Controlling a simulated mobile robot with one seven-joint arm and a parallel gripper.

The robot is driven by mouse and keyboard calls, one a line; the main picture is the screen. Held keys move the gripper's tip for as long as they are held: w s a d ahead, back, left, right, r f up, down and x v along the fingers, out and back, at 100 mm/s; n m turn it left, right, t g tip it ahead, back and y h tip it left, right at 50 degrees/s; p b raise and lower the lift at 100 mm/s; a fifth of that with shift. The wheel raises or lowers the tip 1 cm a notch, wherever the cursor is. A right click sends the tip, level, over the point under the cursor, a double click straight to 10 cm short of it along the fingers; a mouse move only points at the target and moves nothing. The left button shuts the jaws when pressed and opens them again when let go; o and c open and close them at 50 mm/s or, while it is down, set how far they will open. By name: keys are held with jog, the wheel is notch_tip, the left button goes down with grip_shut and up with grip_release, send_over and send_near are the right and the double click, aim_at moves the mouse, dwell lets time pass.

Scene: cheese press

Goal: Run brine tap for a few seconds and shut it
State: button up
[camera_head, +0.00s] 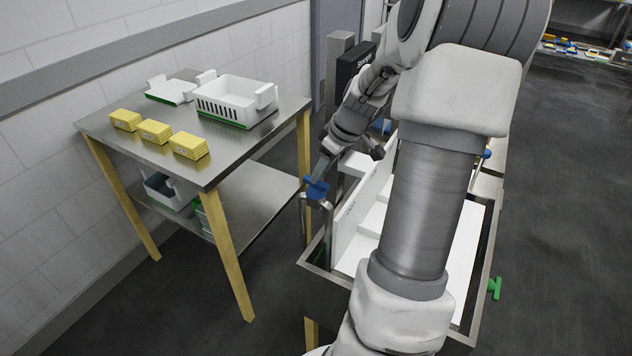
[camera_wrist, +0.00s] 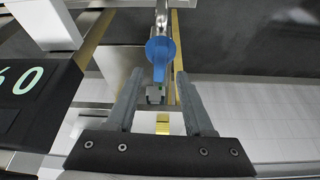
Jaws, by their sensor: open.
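The blue tap handle (camera_head: 316,189) sits on top of a bent metal tap pipe (camera_head: 304,222) at the left rim of the steel vat. In the wrist view the blue handle (camera_wrist: 160,52) has a round hub and a narrow lever that points toward my gripper. My gripper (camera_wrist: 160,78) is open, with one finger on each side of the lever's line. I cannot tell whether either finger touches it. In the head view my gripper (camera_head: 321,170) is just above the handle, its fingers partly hidden. I cannot see any brine running.
The steel vat (camera_head: 315,249) holds white panels. A green handle (camera_head: 495,288) is on its right side. A steel table (camera_head: 222,160) on the left carries yellow blocks (camera_head: 155,131) and a white basket (camera_head: 232,97). My arm hides much of the vat.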

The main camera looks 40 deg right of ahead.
aim_at(316, 188)
jog(key=x, duration=0.5)
jog(key=shift+f, duration=0.1)
grip_shut()
